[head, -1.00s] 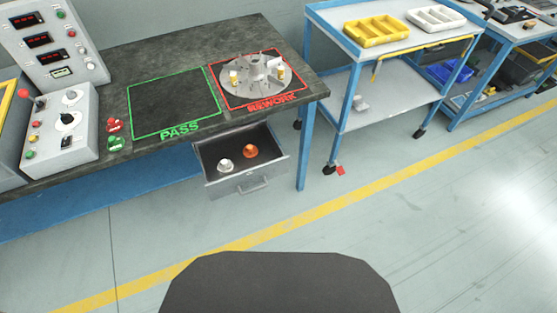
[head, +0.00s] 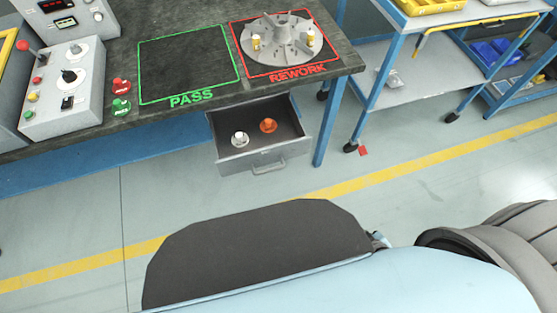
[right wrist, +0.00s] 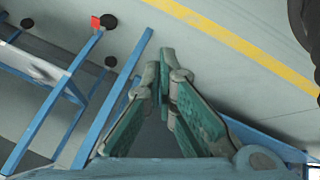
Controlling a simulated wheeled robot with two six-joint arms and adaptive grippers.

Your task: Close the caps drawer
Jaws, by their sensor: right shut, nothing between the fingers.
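The caps drawer (head: 262,160) is a grey drawer under the bench, pulled open, with its handle (head: 268,169) on the front. A white cap (head: 239,139) and an orange cap (head: 268,125) lie inside it. In the right wrist view my right gripper (right wrist: 166,70) is shut and empty, above the floor and apart from the drawer, which I cannot make out there. My right arm crosses the bottom of the head view, with its gripper out of that picture. My left gripper is in neither current view.
The dark bench (head: 200,30) bears a green PASS square (head: 190,98) and a red REWORK square (head: 298,70) with a metal impeller (head: 280,40) on it. A control box (head: 65,95) stands at left. A blue cart (head: 440,80) stands at right. Floor before the drawer is clear.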

